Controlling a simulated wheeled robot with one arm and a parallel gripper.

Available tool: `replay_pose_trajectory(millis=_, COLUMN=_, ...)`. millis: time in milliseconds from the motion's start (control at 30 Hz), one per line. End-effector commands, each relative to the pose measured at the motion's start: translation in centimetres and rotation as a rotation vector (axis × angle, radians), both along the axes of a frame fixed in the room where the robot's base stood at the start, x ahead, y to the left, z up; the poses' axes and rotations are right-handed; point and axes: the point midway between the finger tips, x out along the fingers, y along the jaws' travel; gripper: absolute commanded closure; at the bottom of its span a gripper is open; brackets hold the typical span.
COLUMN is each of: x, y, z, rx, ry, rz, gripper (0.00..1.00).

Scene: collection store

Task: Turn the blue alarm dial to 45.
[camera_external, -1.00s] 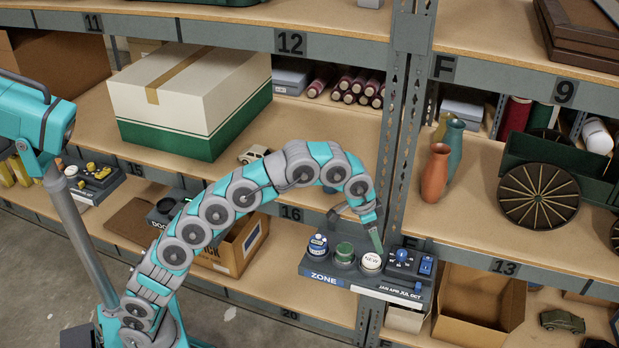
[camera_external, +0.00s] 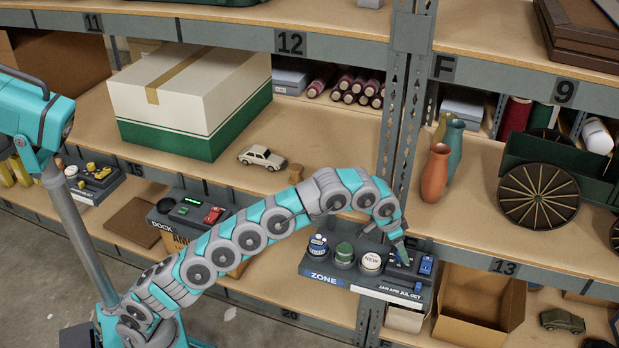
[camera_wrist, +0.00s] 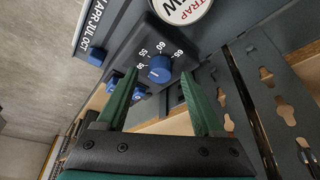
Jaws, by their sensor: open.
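The blue dial (camera_wrist: 159,69) sits on a dark panel with white numbers; 55, 60 and 65 are legible around it in the wrist view. Where its pointer stands is too small to tell. My gripper (camera_wrist: 161,76) is open, its green fingers on either side of the dial; I cannot tell whether they touch it. In the external view my gripper (camera_external: 402,252) points down over the right part of the ZONE control box (camera_external: 322,270) and largely hides the dial.
A white button (camera_external: 371,262), a green button (camera_external: 345,254) and a blue button (camera_external: 318,245) stand left of the dial. A blue switch (camera_external: 426,265) is close on its right. The perforated shelf post (camera_external: 396,150) rises close behind my gripper.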

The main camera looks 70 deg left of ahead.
Motion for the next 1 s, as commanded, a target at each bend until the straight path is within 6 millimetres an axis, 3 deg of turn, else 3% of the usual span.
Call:
replay_pose_trajectory(millis=367, x=0.47, y=-0.10, z=-0.98, rx=-0.001, ry=-0.003, rz=0.000, gripper=0.33)
replay_pose_trajectory(millis=900, x=0.45, y=-0.14, z=-1.00, rx=-0.001, ry=-0.002, rz=0.000, gripper=0.93)
replay_pose_trajectory(millis=1000, x=0.45, y=-0.14, z=-1.00, rx=-0.001, ry=-0.002, rz=0.000, gripper=1.00)
